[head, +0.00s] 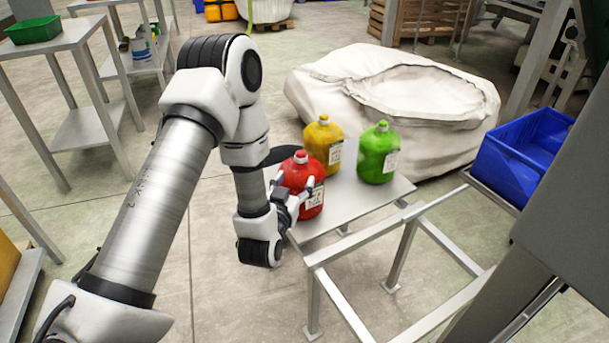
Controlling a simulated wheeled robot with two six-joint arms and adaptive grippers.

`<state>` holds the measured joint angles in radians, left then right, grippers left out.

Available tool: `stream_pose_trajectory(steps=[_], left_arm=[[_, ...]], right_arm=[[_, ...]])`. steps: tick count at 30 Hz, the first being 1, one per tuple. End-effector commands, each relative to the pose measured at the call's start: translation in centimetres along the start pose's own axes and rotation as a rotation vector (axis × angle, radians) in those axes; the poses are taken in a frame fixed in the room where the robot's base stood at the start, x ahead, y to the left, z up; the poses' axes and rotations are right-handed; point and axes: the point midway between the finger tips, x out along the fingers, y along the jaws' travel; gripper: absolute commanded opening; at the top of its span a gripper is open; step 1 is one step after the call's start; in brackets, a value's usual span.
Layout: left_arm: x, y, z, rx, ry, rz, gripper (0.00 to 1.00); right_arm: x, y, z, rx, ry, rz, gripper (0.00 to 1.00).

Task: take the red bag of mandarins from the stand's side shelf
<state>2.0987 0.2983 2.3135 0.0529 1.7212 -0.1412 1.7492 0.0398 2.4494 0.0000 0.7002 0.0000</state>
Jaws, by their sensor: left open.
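The red bag of mandarins (300,175) stands upright on the stand's metal side shelf (345,205), at its left front part. It is a rounded red bag with a narrow top and a white label. My left gripper (300,192) is at the red bag's front, its open fingers reaching around or beside the bag; whether they touch it I cannot tell. A yellow bag (323,146) stands just behind the red one, and a green bag (378,153) stands to the right. My right gripper is not in view.
A blue crate (525,155) sits to the right of the shelf. A large white sack (400,100) lies on the floor behind it. Metal tables, one with a green tray (33,30), stand at the upper left.

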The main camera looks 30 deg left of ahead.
Motion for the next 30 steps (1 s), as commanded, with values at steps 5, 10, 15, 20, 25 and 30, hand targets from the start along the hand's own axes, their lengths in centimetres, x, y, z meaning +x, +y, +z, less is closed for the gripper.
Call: stream_pose_trajectory(steps=[5, 10, 15, 20, 25, 30], left_arm=[[2.0, -0.9, -2.9, -0.007, 0.101, -0.030, 0.64], [4.3, -0.7, -3.2, -0.006, 0.098, -0.028, 0.64], [7.3, -0.6, -3.6, -0.007, 0.096, -0.028, 0.64], [8.2, -0.6, -3.8, -0.006, 0.091, -0.026, 0.64], [8.2, -0.6, -3.8, -0.006, 0.091, -0.026, 0.50], [8.1, -0.6, -3.8, -0.006, 0.090, -0.026, 0.00]], right_arm=[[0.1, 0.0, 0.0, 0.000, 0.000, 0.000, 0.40], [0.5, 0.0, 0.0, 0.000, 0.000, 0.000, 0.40], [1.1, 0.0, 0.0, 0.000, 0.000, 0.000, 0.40], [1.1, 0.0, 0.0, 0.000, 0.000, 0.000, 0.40], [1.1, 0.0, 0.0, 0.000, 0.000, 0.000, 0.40], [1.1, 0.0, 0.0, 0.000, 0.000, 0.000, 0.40]])
